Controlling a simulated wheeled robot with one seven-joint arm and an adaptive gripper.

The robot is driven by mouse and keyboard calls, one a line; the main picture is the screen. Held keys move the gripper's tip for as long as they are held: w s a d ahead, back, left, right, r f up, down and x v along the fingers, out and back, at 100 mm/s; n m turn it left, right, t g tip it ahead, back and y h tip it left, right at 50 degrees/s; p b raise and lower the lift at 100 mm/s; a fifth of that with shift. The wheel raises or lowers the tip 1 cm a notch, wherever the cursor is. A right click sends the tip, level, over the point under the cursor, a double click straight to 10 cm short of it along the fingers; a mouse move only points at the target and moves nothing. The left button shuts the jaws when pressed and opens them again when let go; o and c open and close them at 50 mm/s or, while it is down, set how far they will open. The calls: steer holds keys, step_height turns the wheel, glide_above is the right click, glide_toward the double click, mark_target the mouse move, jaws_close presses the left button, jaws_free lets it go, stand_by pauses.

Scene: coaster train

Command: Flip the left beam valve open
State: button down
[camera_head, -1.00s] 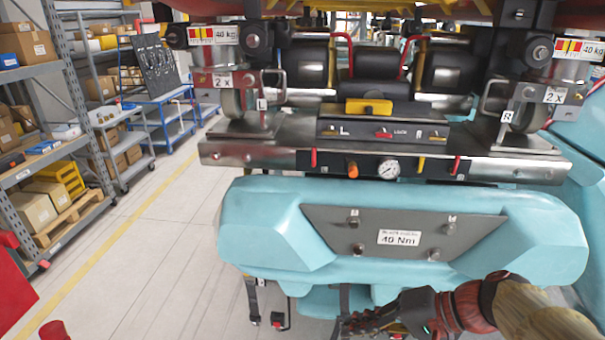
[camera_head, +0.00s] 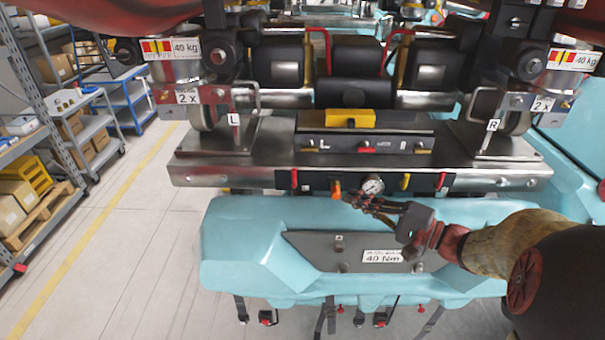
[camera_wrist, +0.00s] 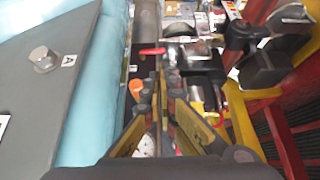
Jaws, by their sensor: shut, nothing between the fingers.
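The left beam valve appears to be the small red lever (camera_head: 294,179) at the left end of the black panel on the steel beam. It points up and down in the head view. It also seems to show as a red handle (camera_wrist: 152,51) in the wrist view, ahead of the fingers. My gripper (camera_head: 350,197) is shut and empty. It is in front of the panel, close to the orange knob (camera_head: 336,190) and the gauge (camera_head: 372,186), to the right of the red lever and apart from it. In the wrist view my fingers (camera_wrist: 161,84) point toward the handle.
A yellow lever (camera_head: 405,181) and another red lever (camera_head: 441,182) sit further right on the panel. The light blue body (camera_head: 240,240) lies below the beam. Shelves (camera_head: 22,150) stand at the left. The floor (camera_head: 130,230) between is clear.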

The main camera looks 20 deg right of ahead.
mark_target(294, 176)
steer(key=p+x, duration=0.3)
steer(key=x, duration=1.1)
steer(key=shift+s, duration=0.1)
